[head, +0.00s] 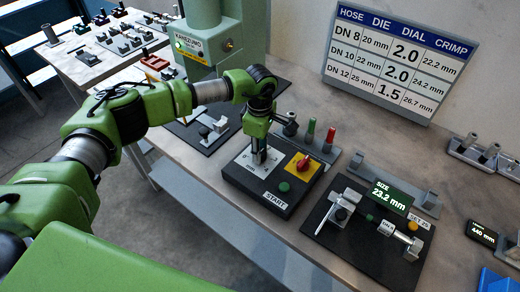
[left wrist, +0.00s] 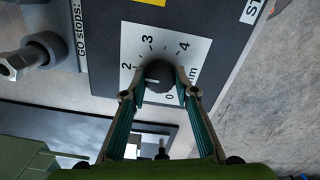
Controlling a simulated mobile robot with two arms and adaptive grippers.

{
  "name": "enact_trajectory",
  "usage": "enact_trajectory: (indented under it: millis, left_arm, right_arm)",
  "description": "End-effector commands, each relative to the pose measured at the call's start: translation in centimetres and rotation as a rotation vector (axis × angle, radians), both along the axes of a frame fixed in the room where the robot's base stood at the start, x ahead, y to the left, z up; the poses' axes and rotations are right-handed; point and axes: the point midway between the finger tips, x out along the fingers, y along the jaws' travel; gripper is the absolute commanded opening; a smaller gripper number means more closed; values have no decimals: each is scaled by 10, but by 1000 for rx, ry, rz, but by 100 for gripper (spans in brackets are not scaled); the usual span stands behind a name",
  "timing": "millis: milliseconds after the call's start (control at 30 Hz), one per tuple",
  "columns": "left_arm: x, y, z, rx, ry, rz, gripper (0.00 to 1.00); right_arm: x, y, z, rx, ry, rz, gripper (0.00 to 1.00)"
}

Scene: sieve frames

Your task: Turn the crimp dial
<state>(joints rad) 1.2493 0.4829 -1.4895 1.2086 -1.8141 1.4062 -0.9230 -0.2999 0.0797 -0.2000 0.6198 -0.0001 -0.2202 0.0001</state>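The crimp dial is a black knob (left wrist: 160,77) on a white scale plate (head: 243,167) marked with numbers and mm, on top of a dark control box (head: 238,184). My left gripper (head: 259,157) points down over the plate. In the left wrist view its two fingers (left wrist: 160,88) lie on either side of the knob and appear to touch it. A small pale mark shows on the knob, partly hidden near the left finger. The head view hides most of the knob behind the fingers. My right gripper is not in view.
The box also has a red switch on a yellow plate (head: 304,164), a green button (head: 284,187) and a START label. A measuring fixture with a display reading 23.2 mm (head: 389,197) stands to the right. A wall chart (head: 396,62) lists hose, die, dial and crimp values.

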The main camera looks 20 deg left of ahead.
Motion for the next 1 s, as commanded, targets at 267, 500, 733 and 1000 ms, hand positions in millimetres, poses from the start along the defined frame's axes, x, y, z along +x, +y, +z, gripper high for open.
enact_trajectory:
  millis: [267, 500, 733, 1000]
  left_arm:
    - [0, 0, 0, -1, 1, 4, 6]
    - [0, -1, -2, -2, 0, 67, 6]
    - [0, 0, -4, -2, -1, 225, 7]
    - [1, 0, -4, -2, -2, 479, 7]
  right_arm:
    - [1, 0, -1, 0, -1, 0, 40]
    - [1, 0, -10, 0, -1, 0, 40]
    - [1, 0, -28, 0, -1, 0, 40]
    - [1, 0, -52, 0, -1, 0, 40]
